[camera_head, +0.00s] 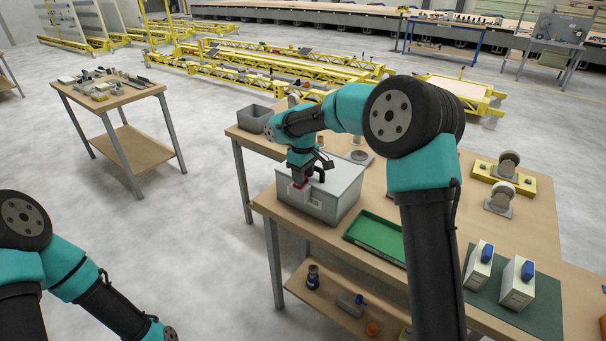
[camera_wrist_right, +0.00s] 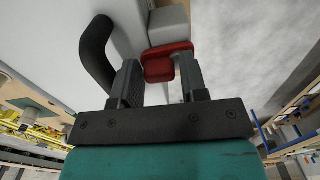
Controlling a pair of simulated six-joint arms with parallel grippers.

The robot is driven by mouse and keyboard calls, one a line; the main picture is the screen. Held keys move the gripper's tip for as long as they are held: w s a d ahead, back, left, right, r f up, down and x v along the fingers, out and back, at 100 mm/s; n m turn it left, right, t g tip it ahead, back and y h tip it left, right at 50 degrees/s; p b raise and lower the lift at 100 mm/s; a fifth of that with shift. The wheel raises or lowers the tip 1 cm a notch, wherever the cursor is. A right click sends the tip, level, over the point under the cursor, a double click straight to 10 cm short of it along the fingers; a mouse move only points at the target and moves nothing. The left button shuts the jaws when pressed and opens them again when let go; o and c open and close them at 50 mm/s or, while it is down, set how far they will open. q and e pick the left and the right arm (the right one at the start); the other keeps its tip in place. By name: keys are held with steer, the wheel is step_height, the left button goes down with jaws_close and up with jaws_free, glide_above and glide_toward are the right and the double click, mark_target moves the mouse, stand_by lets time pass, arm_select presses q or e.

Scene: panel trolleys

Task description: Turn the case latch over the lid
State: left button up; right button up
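The grey case (camera_head: 340,183) stands on the wooden workbench with its lid down. A black handle (camera_head: 319,172) rises from the lid; it also shows in the right wrist view (camera_wrist_right: 97,52). The red latch (camera_wrist_right: 165,62) sits at the case edge beside the handle. My right gripper (camera_wrist_right: 161,75) has one finger on each side of the latch's red tab, which fills nearly all the space between them. In the head view the right gripper (camera_head: 300,181) is at the case's near left edge and partly covers the latch. My left gripper is out of view.
A green tray (camera_head: 377,236) lies right of the case and a grey bin (camera_head: 256,118) stands behind it. Two white boxes with blue parts (camera_head: 517,283) stand on a green mat at the right. A side table (camera_head: 110,93) stands left across open floor.

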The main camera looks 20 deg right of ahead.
steer(key=shift+o, duration=0.9)
steer(key=shift+w+d, duration=0.1)
steer(key=shift+r, duration=0.15)
steer(key=shift+w+r, duration=0.1)
steer(key=shift+r, duration=0.4)
steer(key=shift+s+r, duration=0.2)
steer(key=shift+r, duration=3.2)
